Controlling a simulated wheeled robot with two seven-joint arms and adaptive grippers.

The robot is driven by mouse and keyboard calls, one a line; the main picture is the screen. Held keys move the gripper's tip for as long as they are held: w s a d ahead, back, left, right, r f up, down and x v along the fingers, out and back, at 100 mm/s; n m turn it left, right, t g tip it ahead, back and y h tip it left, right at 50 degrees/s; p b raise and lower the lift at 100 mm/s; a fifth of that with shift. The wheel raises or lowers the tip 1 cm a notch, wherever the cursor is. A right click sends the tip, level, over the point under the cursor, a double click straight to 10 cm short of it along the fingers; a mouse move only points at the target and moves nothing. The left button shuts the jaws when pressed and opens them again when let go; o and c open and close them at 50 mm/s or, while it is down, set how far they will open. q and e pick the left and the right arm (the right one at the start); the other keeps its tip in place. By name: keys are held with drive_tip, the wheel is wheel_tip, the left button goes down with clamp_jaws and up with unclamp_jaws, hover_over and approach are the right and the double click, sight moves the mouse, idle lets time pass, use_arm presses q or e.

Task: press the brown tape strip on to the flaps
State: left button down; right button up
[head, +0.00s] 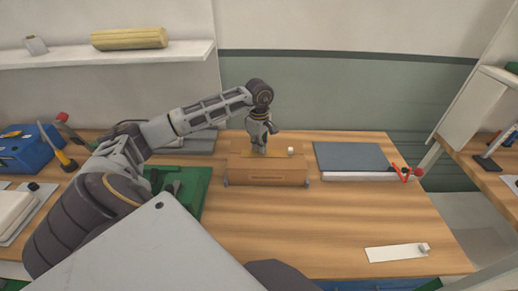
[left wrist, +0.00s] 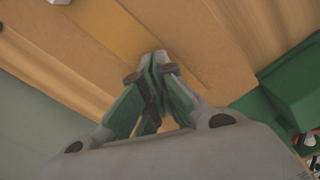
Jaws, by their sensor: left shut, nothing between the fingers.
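A brown cardboard box (head: 267,174) stands closed on the wooden table. A brown tape strip (left wrist: 112,32) lies along the top over the flaps (left wrist: 60,50), slightly more golden than the cardboard. My left gripper (head: 262,150) is over the box top, pointing down at the strip. In the left wrist view its fingertips (left wrist: 157,58) are together, with nothing between them, at the strip; whether they touch it I cannot tell. The gripper hides part of the strip. My right gripper is not in view.
A small white item (head: 291,150) sits on the box top at the right. A green mat (head: 190,198) is left of the box, a grey-blue folder (head: 350,157) right of it. A white strip (head: 395,253) lies at the front right. The table's front middle is clear.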

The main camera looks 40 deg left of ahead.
use_arm(q)
drive_tip(key=shift+f+b, duration=0.35)
drive_tip(key=shift+f, duration=0.15)
drive_tip(key=shift+f, duration=0.2)
idle(0.4)
idle(0.6)
drive_tip(key=shift+r, duration=0.1)
drive_tip(key=shift+r+p, duration=1.8)
drive_tip(key=shift+r, duration=1.65)
drive_tip(key=shift+f, duration=0.1)
